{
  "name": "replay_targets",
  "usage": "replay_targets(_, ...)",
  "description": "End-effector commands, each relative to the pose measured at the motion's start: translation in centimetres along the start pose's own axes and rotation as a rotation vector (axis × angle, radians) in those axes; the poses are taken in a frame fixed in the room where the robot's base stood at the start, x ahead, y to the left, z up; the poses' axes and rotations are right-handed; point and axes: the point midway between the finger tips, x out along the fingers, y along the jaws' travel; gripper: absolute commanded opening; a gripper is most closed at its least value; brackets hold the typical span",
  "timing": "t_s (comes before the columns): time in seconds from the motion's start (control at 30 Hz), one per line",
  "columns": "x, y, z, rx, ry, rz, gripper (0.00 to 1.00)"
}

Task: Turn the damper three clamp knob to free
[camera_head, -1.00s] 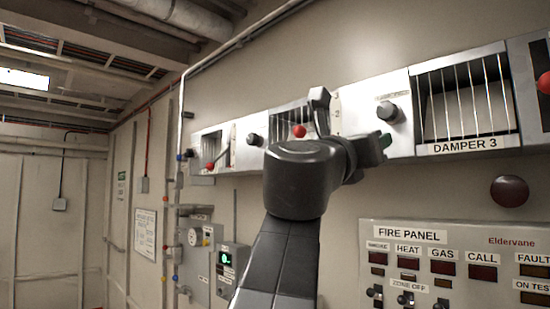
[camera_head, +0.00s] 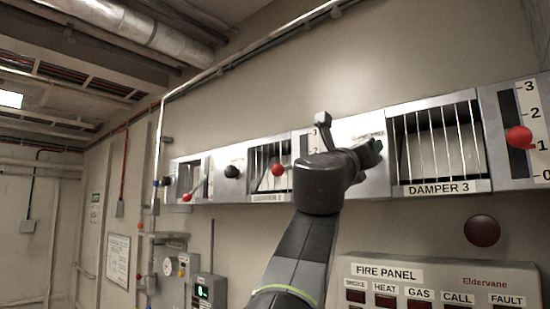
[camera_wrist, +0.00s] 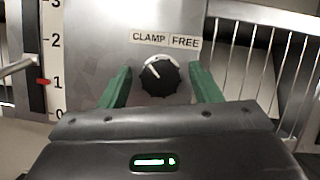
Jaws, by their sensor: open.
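The damper three clamp knob (camera_wrist: 160,75) is round and black with a white pointer line, in the wrist view. It sits under a label plate reading CLAMP and FREE (camera_wrist: 166,39). Its line points up and left, toward CLAMP. My gripper (camera_wrist: 160,68) is open, one green finger on each side of the knob, with gaps visible; whether it is at the knob's depth I cannot tell. In the head view my gripper (camera_head: 372,152) is in front of the panel left of the DAMPER 3 window (camera_head: 440,140), and the knob is hidden there.
The damper three lever has a red ball (camera_head: 518,137) near 1 on its scale. Another black knob (camera_head: 232,171) and a red ball (camera_head: 278,169) are farther left. The fire panel (camera_head: 430,285) and a dark red dome (camera_head: 482,230) are below. Wall above is clear.

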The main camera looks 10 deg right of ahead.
Motion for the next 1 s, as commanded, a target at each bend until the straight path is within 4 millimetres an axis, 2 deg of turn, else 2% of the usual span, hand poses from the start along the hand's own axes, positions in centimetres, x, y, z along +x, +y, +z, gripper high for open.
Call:
replay_targets(0.13, 0.78, -0.04, 0.03, 0.000, 0.000, -0.001, 0.57)
replay_targets(0.4, 0.84, -0.01, -0.02, 0.001, 0.000, 0.000, 0.57)
replay_targets(0.47, 0.83, -0.01, -0.02, 0.001, 0.000, 0.000, 0.48)
replay_targets(0.63, 0.82, -0.01, -0.01, 0.001, 0.000, 0.000, 0.14)
replay_targets(1.0, 0.77, 0.10, -0.15, 0.048, 0.000, -0.018, 0.14)
